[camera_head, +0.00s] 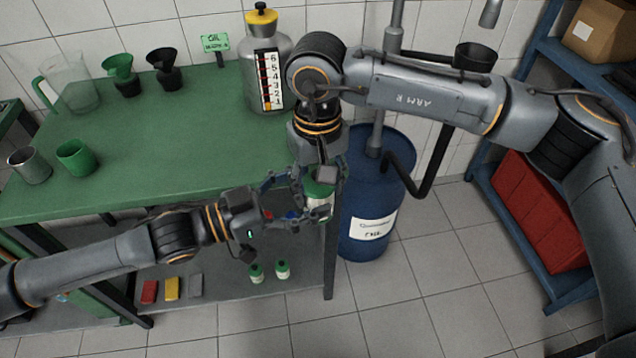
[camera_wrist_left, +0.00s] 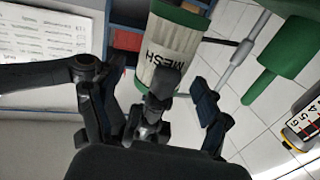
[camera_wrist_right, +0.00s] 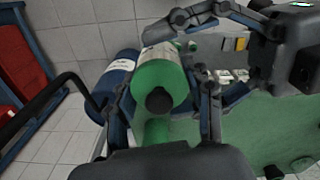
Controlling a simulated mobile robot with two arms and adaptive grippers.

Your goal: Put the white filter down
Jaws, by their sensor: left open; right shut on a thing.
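The white filter, with green ends and a MESH label, shows in the left wrist view (camera_wrist_left: 170,52). In the head view the filter (camera_head: 318,192) hangs beside the right end of the green bench, partly hidden by fingers. My right gripper (camera_wrist_right: 165,108) is shut on it, with its green end (camera_wrist_right: 160,82) between the fingers. My left gripper (camera_wrist_left: 155,108) is open, its fingers spread toward the filter's lower part. In the head view my left gripper (camera_head: 296,204) reaches in from the left, close to the filter. I cannot tell whether its fingers touch it.
The green bench (camera_head: 215,150) has clear room in its middle. A metal oil can (camera_head: 285,75), a jug (camera_head: 70,82), funnels (camera_head: 120,72) and cups (camera_head: 75,157) stand on it. A blue drum (camera_head: 372,195) stands right of the bench. Small bottles (camera_head: 282,269) are on the lower shelf.

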